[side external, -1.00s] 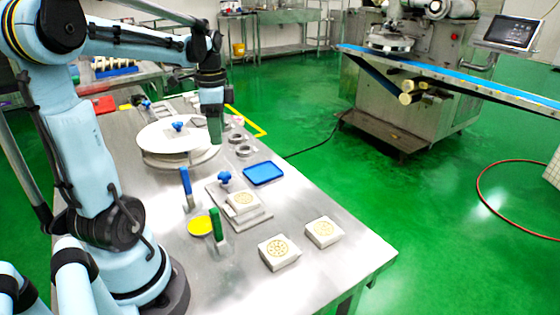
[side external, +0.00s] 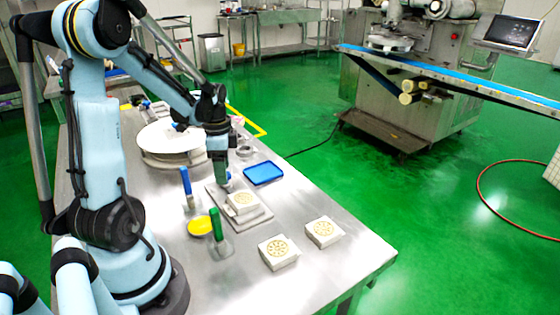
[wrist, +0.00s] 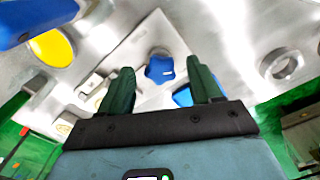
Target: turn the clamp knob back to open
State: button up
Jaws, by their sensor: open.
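The blue clamp knob (wrist: 160,68) has rounded lobes and stands on a pale base plate. In the wrist view it shows between the tips of my green gripper fingers (wrist: 160,64), with a gap on both sides. My gripper is open, pointing down, and holds nothing. In the side view my gripper (side external: 223,172) is over the back of the fixture plate (side external: 262,217) and hides most of the knob; only a bit of blue shows. A white patterned block (side external: 243,203) sits on the plate in front of the knob. I cannot tell whether the fingers reach down beside the knob.
A blue tray (side external: 264,172) lies right of the fixture. A blue-handled tool (side external: 186,182), a green-handled scraper (side external: 217,226) and a yellow disc (side external: 200,227) are close on the left. Two patterned blocks lie in front. A round white turntable (side external: 170,140) stands behind.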

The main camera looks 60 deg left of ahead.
jog(key=shift+f, duration=0.3)
jog(key=c, duration=1)
jog(key=shift+c, duration=0.2)
